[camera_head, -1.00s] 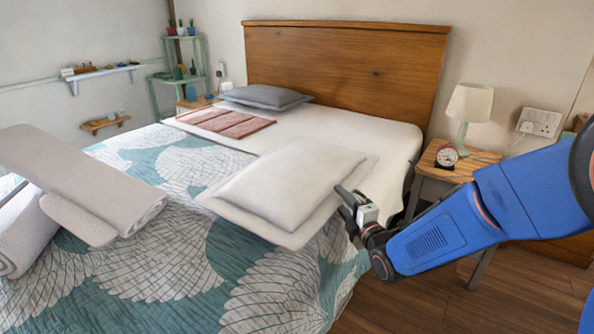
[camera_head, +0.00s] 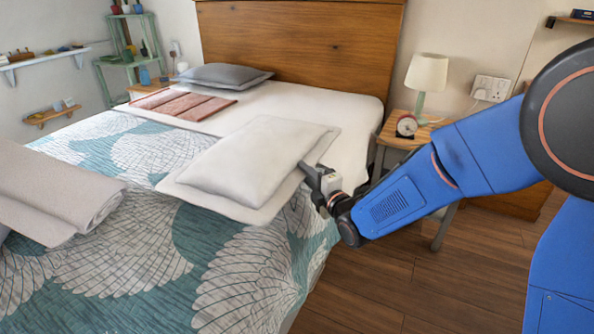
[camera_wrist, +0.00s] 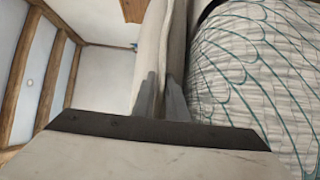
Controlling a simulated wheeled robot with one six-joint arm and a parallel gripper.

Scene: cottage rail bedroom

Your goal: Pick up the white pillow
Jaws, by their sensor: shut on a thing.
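The white pillow (camera_head: 248,160) is a pale rectangular cushion with a flat border, over the right side of the bed in the head view. My gripper (camera_head: 309,172) is shut on its right edge. In the wrist view the fingers (camera_wrist: 160,98) close on the pillow's border (camera_wrist: 172,45), which runs away between them. The pillow looks tilted, and whether its far side touches the bed cannot be told. The fingertips are partly hidden by the pillow's edge.
The bed (camera_head: 130,250) has a teal patterned cover and a wooden headboard (camera_head: 300,45). Rolled grey-white bedding (camera_head: 60,190) lies at left, a grey pillow (camera_head: 222,76) at the back. A nightstand (camera_head: 393,137) holds a lamp (camera_head: 426,75) and clock (camera_head: 406,125). Floor (camera_head: 400,270) shows clear at right front.

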